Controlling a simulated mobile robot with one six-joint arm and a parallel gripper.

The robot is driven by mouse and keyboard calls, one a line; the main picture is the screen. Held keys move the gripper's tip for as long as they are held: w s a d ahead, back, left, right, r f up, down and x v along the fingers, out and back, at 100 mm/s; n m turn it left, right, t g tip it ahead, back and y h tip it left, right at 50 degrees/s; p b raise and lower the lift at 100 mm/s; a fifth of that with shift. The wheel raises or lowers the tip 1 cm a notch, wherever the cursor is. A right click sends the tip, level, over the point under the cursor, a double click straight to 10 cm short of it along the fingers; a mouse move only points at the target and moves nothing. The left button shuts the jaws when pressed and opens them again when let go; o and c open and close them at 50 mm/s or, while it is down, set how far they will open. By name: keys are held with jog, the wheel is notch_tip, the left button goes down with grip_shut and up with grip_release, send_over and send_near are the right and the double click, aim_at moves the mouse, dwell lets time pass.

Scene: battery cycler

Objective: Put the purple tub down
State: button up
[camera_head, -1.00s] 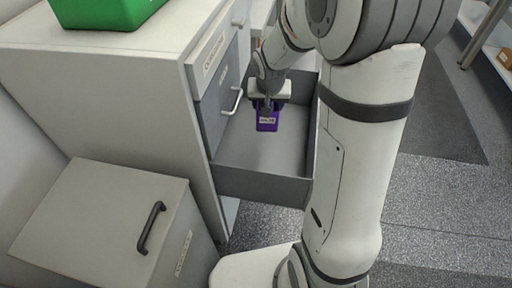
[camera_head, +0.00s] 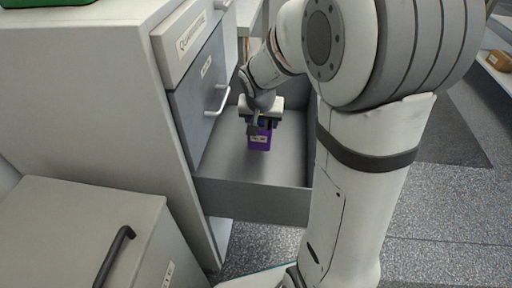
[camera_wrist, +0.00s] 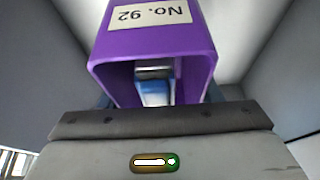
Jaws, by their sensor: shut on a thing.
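The purple tub (camera_head: 260,141) has a white label, which reads "No. 92" in the wrist view. My gripper (camera_head: 259,122) is shut on the tub, and the tub hangs below it over the open grey drawer (camera_head: 250,198). In the wrist view the tub (camera_wrist: 203,47) fills the upper middle, its open end facing the camera, with something blue and silver inside. I cannot tell whether the tub touches the drawer floor. My fingertips are mostly hidden behind the tub in the wrist view.
The drawer floor in front of the tub is bare. A white cabinet (camera_head: 100,90) with more drawers stands at left, with a low grey box with a black handle (camera_head: 114,256) before it. A green bin (camera_head: 45,3) sits on top of the cabinet.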

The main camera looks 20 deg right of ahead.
aim_at(260, 123)
notch_tip(260, 123, down, 8)
jog(key=b, duration=0.3)
jog(key=shift+r, duration=0.1)
jog(key=shift+f+b, duration=0.2)
jog(key=shift+b, duration=0.2)
jog(key=o, duration=1.2)
jog(key=p+v, duration=0.5)
jog(key=v, duration=0.7)
jog(key=shift+r, duration=0.15)
